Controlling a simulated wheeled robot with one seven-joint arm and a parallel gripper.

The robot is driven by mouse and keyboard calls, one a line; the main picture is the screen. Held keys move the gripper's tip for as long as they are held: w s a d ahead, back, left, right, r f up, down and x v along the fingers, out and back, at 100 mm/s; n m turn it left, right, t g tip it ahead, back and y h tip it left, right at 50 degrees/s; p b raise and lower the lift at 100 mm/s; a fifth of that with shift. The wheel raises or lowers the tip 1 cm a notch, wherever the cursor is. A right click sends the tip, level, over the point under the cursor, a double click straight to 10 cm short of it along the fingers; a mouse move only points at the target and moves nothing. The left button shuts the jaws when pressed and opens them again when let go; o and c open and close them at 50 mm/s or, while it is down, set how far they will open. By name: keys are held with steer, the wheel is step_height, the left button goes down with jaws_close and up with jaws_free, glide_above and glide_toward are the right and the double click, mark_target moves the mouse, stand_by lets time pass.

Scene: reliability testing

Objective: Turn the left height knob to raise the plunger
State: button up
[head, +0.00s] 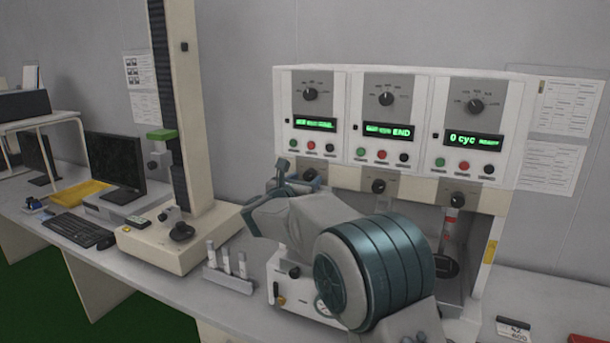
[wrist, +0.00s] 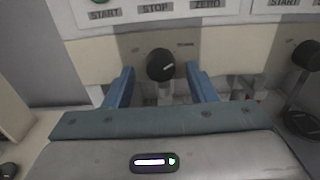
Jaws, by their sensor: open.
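The left height knob (wrist: 160,65) is a round black knob on the cream strip below the left panel of the test machine (head: 318,150). In the wrist view it sits between the two blue fingers of my gripper (wrist: 160,72). The fingers are spread, with a visible gap on each side of the knob. In the head view my gripper (head: 298,172) is at the left bay, and my arm hides most of that bay. A pale piece below the knob shows partly in the wrist view; I cannot tell the plunger's height.
The middle knob (head: 378,186) and right knob (head: 457,200) are on the same strip. A red-banded plunger (head: 449,229) hangs in the right bay. A tall column tester (head: 175,120), monitor (head: 115,165) and small rack (head: 228,272) stand to the left.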

steer(key=shift+w+d, duration=0.15)
steer(key=shift+w, duration=0.2)
steer(key=c, duration=1)
steer(key=shift+o, duration=0.2)
